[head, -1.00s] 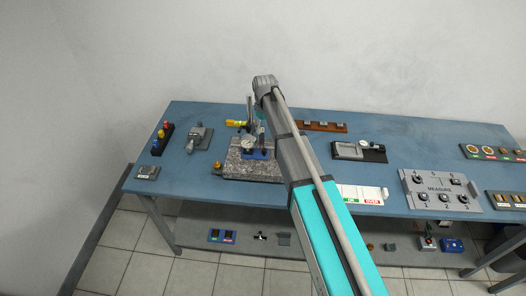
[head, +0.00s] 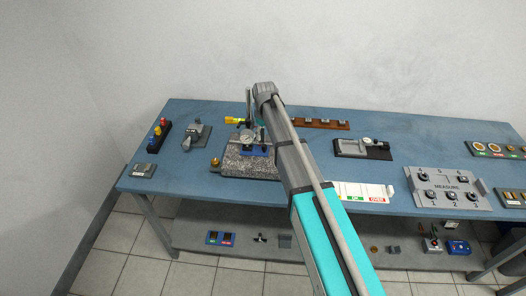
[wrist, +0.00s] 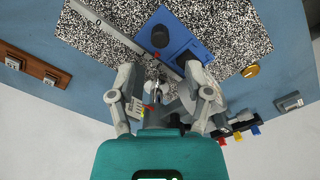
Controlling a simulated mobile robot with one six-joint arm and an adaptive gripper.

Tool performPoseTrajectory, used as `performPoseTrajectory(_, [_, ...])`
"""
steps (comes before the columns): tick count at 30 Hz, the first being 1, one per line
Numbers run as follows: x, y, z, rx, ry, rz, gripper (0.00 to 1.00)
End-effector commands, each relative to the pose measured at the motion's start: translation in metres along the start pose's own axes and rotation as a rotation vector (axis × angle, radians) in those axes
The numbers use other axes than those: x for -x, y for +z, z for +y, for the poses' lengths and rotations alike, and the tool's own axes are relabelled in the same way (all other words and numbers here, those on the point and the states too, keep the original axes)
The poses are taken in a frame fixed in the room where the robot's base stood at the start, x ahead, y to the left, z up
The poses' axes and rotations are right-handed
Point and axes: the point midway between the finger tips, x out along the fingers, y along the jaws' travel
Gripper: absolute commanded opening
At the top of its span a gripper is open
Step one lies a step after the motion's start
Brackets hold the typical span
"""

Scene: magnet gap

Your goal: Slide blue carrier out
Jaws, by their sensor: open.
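The blue carrier (wrist: 183,40) lies flat on the speckled granite plate (wrist: 100,35) in the wrist view, with a black round knob (wrist: 160,37) on it. In the head view the carrier (head: 256,150) is a small blue patch on the granite plate (head: 240,170), partly hidden by the stand and gauge. My gripper (wrist: 160,82) is open in the wrist view, its two fingers spread below the carrier in the picture. A gauge stand shows between and behind the fingers, partly hidden. I cannot tell whether a finger touches anything. In the head view my arm hides the gripper.
A dial gauge (head: 247,138) stands over the granite plate. A brass knob (wrist: 250,70) sits at the plate's edge. A brown rack (head: 320,124) and a grey fixture (head: 362,148) stand to the right. A grey clamp (head: 196,137) stands left. The blue tabletop's front left is mostly clear.

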Motion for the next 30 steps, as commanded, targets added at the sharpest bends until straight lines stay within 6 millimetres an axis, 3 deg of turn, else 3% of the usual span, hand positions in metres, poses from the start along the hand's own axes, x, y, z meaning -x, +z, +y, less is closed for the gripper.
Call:
performPoseTrajectory(21, [-0.058,0.0,0.0,0.0,0.0,0.0,0.65])
performPoseTrajectory(30, [-0.073,0.0,0.0,0.0,0.0,0.0,0.65])
